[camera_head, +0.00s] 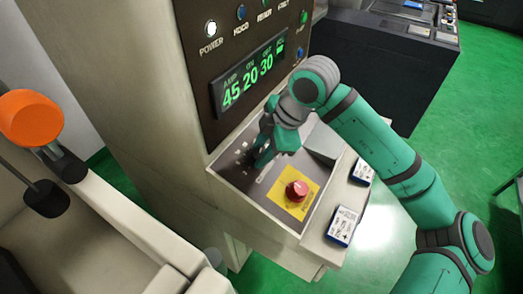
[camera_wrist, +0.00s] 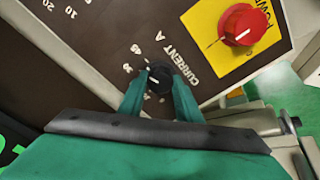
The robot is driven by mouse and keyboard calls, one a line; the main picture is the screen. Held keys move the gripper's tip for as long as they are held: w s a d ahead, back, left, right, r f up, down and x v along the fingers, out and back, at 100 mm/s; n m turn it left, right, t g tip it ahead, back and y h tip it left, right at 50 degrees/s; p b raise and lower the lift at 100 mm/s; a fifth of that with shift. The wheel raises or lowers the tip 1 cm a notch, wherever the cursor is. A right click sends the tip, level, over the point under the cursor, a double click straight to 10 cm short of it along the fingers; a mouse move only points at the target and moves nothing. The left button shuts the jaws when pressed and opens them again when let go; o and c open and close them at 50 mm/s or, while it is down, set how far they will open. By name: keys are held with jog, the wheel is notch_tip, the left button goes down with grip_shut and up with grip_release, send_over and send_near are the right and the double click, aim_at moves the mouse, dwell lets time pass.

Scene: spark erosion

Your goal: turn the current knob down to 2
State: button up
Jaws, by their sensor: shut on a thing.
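The current knob (camera_wrist: 158,80) is a small black dial with a white pointer line, on the dark panel beside the lettering "CURRENT A". It shows in the wrist view between the two green fingers of my gripper (camera_wrist: 159,92), which are shut on its sides. The numbers around the knob are small and partly covered, so the setting on the dial cannot be read. In the head view my gripper (camera_head: 262,152) reaches down to the sloping panel and hides the knob. The display (camera_head: 249,76) reads 45, 20 and 30 in green, with 45 under "AMP".
Two small labelled cards (camera_head: 343,226) lie on the front ledge. An orange knob (camera_head: 30,118) stands at the left.

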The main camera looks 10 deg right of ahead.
jog(key=n, duration=0.3)
jog(key=shift+n, duration=0.4)
jog(key=shift+c, duration=0.2)
jog(key=n, duration=0.4)
jog(key=shift+n+g, duration=0.3)
jog(key=n, duration=0.4)
jog(key=shift+o, duration=0.2)
jog(key=n, duration=0.4)
jog(key=shift+h, duration=0.3)
jog(key=n, duration=0.4)
jog(key=shift+a+n, duration=0.1)
jog(key=shift+n, duration=0.2)
jog(key=shift+c, duration=0.2)
jog(key=n, duration=0.3)
jog(key=shift+n+h, duration=0.3)
jog(key=n, duration=0.4)
jog(key=shift+n, duration=2.1)
